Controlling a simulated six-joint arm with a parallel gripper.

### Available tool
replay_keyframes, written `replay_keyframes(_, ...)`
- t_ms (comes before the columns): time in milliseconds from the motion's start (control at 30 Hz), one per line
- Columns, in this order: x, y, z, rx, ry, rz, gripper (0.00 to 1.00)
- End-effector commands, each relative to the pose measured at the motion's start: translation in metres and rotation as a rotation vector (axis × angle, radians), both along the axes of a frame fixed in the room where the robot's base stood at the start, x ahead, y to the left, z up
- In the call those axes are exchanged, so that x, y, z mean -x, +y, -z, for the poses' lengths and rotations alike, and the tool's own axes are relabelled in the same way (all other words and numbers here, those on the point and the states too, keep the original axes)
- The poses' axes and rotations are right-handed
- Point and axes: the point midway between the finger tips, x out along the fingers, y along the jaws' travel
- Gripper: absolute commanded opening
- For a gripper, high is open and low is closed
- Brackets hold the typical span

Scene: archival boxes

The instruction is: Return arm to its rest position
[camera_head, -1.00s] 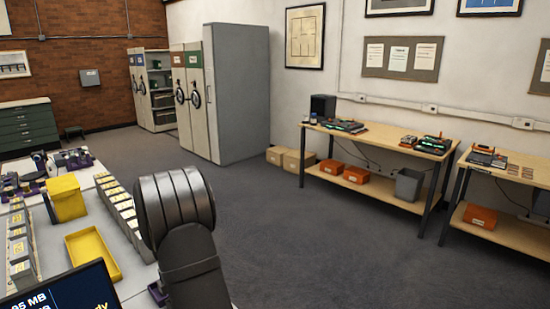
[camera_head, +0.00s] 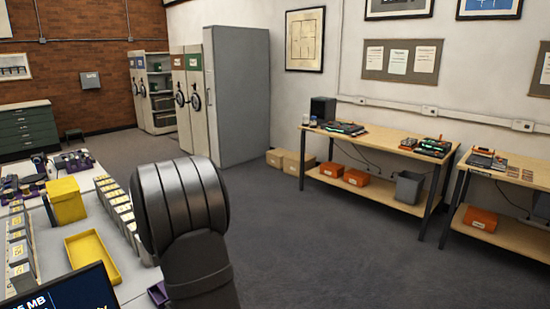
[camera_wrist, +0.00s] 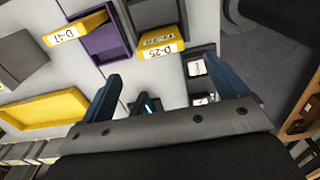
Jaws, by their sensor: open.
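My gripper (camera_wrist: 162,67) is open in the wrist view, with its two blue-grey fingers spread apart. No box is held between them. The white table top shows beyond the fingers. A purple box with a yellow label D-47 (camera_wrist: 108,42) and a dark grey box with a yellow label D-25 (camera_wrist: 160,42) lie beyond the fingertips. A small dark object (camera_wrist: 148,104) shows between the fingers; what it is I cannot tell. In the head view only my dark arm shows, rising in front of the table's right side; the gripper is out of that picture.
A yellow tray (camera_head: 92,258), a yellow box (camera_head: 66,201) and a row of grey boxes (camera_head: 118,206) stand on the table left of my arm. A screen (camera_head: 65,295) is at lower left. The floor (camera_head: 340,250) right of my arm is clear up to the wooden benches (camera_head: 385,146).

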Motion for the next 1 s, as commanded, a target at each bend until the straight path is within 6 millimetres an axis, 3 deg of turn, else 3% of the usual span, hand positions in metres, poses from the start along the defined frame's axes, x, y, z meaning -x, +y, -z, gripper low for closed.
replay_keyframes(267, 0.000, 0.000, -0.057, -0.002, -0.004, 0.000, 0.91)
replay_keyframes(300, 0.001, 0.000, -0.056, 0.001, 0.001, 0.000, 0.91)
replay_keyframes(1000, 0.001, -0.001, 0.091, 0.003, 0.004, 0.000, 0.91)
